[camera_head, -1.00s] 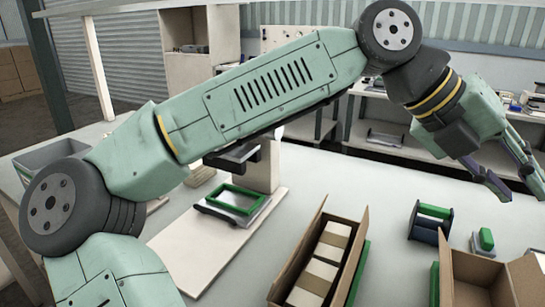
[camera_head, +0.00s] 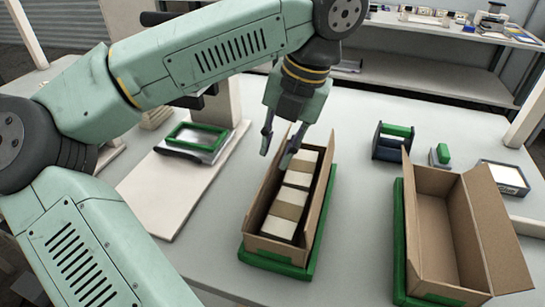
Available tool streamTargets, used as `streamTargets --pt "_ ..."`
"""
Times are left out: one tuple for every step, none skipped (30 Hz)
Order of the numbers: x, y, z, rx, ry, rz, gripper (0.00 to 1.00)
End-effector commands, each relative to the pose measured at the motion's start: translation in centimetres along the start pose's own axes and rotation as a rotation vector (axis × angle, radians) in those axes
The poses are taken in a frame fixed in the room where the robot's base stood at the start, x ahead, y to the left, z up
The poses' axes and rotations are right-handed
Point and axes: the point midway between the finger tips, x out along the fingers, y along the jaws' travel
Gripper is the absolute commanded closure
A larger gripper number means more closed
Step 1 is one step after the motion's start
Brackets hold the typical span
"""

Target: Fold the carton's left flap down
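A long open carton (camera_head: 318,222) stands in the middle of the table, with several white and kraft blocks (camera_head: 285,205) inside it. Its left side panel stands up along the left edge; I cannot tell where wall ends and flap begins. The right panel also stands up. My gripper (camera_head: 274,160) points down at the far left end of this carton, its two fingers apart and nothing between them. I cannot tell whether a finger touches the cardboard. A second open carton (camera_head: 437,225) stands at right, empty, with its right panel leaning outward.
Green trays lie under the middle carton (camera_head: 258,262) and the right one (camera_head: 399,270). A white board (camera_head: 172,200) with a green-framed device (camera_head: 197,137) is at left. A green-topped holder (camera_head: 391,142), a small green-handled block (camera_head: 440,155) and a shallow box (camera_head: 505,178) sit behind the right carton.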

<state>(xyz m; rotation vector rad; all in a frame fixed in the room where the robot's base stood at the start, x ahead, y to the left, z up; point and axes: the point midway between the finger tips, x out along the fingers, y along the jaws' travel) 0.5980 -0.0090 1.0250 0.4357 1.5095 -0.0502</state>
Motion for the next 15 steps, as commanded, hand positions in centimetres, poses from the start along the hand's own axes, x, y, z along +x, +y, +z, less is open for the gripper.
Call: streamTargets --pt "0.8 -0.1 -0.1 0.004 0.002 -0.004 0.77" --pt "1.2 -0.1 -0.1 0.004 0.001 -0.004 0.77" --pt "1.7 0.0 0.0 0.002 0.000 -0.003 0.77" --pt "2.1 0.0 0.0 0.002 0.001 -0.003 0.77" --pt "2.4 0.0 0.0 0.002 0.001 -0.003 0.77" --pt "2.8 0.0 0.0 0.001 0.000 -0.002 0.77" --pt "3.0 0.0 0.0 0.001 0.000 -0.001 0.77" --pt "3.2 0.0 0.0 0.001 0.000 -0.002 0.77" --pt "3.4 -0.1 0.0 0.001 0.000 -0.002 0.77" --pt "3.5 -0.1 0.0 0.001 0.000 -0.002 0.77" --pt "3.6 -0.1 0.0 0.001 -0.001 -0.001 0.77" --pt "3.7 -0.1 0.0 0.001 -0.001 -0.001 0.77" --pt "3.7 -0.1 0.0 0.001 -0.001 -0.001 0.77" --pt "3.7 -0.1 0.0 0.001 -0.001 -0.001 0.77" --pt "3.7 -0.1 0.0 0.000 -0.001 -0.001 0.77"
